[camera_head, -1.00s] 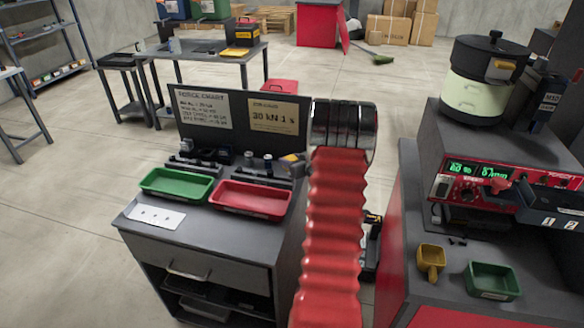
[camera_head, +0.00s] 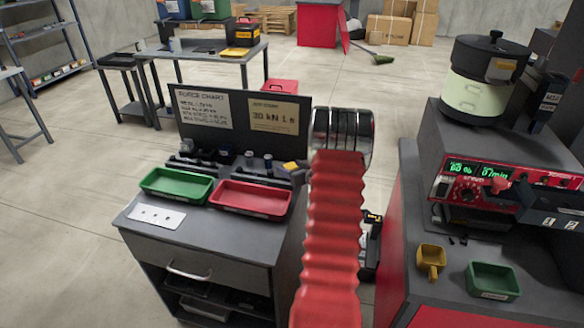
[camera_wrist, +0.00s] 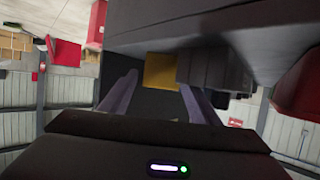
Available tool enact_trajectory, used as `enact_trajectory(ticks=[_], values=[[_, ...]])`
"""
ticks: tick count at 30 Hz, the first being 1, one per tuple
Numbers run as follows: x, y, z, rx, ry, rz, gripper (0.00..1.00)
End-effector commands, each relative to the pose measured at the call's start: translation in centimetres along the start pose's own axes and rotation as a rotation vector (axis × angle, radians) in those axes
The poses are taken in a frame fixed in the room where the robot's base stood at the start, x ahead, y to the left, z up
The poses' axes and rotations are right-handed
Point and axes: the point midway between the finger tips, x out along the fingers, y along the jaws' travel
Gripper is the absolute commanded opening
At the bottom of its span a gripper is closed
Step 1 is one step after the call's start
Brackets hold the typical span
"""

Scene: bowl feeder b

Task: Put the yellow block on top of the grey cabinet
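The yellow block (camera_head: 290,167) shows small at the back right of the grey cabinet (camera_head: 215,236), beside the red tray. In the wrist view the yellow block (camera_wrist: 161,70) sits between the tips of my gripper (camera_wrist: 158,80), which appears closed on it. In the head view my gripper (camera_head: 299,174) is mostly hidden behind my arm; only a purplish finger part shows. The block is at or just above the cabinet's top; I cannot tell whether it touches.
The cabinet top carries a green tray (camera_head: 176,184), a red tray (camera_head: 250,200), a white card (camera_head: 156,216) and several small dark fixtures. An upright panel (camera_head: 241,122) stands along its back. A red-sided bench (camera_head: 395,262) with a machine stands at right.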

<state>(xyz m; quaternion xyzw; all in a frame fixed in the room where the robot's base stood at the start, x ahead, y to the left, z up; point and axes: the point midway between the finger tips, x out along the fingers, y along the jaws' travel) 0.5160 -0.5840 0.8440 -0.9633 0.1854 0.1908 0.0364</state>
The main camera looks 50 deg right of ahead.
Motion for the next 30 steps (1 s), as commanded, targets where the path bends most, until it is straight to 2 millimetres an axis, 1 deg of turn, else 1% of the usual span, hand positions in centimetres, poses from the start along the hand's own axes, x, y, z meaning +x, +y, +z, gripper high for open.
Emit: enact_trajectory(ticks=[4,9,13,17,30], values=[[0.0,-0.1,0.2,0.0,-0.004,-0.002,0.57],[-0.1,-0.1,0.0,0.0,-0.005,-0.002,0.57],[-1.0,-0.1,0.0,0.0,-0.004,-0.001,0.57],[-2.6,0.0,-0.1,0.001,-0.003,0.0,0.57],[-9.9,0.0,-0.1,0.001,-0.002,0.001,0.57]])
